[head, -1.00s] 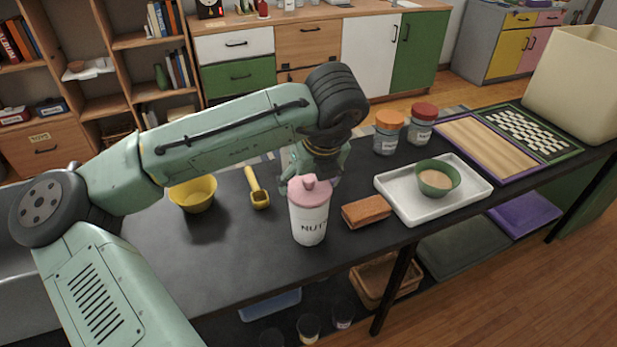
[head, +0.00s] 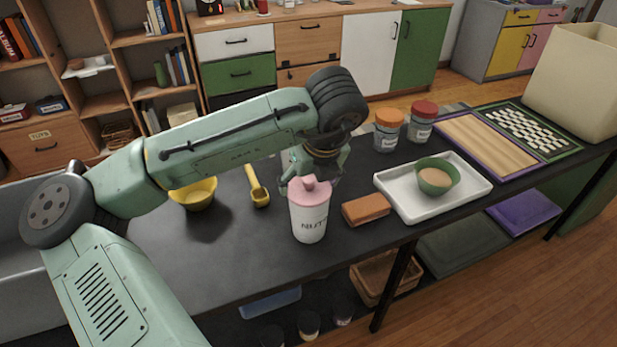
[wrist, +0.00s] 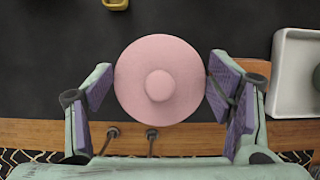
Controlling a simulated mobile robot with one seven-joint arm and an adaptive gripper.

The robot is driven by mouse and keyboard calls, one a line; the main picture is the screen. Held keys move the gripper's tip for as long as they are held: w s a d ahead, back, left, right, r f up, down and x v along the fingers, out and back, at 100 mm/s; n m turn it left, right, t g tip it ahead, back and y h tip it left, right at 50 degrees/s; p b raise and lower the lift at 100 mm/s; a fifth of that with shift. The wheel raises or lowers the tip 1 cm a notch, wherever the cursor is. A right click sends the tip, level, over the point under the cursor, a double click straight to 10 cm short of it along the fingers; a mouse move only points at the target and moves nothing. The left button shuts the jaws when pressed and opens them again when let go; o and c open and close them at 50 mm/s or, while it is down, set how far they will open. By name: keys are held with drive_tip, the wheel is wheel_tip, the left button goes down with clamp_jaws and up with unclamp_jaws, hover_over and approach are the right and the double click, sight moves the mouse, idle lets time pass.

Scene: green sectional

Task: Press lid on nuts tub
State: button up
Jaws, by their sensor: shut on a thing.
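The nuts tub (head: 309,223) is a white upright cylinder with dark lettering, standing on the dark counter near its front edge. Its pink lid (head: 308,195), round with a small knob, sits on top of the tub; whether it is fully seated cannot be told. My gripper (head: 312,182) is above the tub with its fingers down around the lid. The lid hides the tub from above.
An orange-brown block (head: 366,209) lies just right of the tub. Beyond it is a white tray (head: 399,193) with a green bowl (head: 437,177). A yellow scoop (head: 258,190) and yellow bowl (head: 194,194) stand to the left. Two jars (head: 388,132) (head: 422,122) stand behind. The front-left counter is clear.

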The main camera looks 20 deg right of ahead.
drive_tip(key=o, duration=1)
drive_tip(key=shift+o, duration=0.4)
drive_tip(key=shift+r, duration=0.15)
drive_tip(key=shift+r+p, duration=2.2)
drive_tip(key=shift+r, duration=1.2)
drive_tip(key=shift+c, duration=0.5)
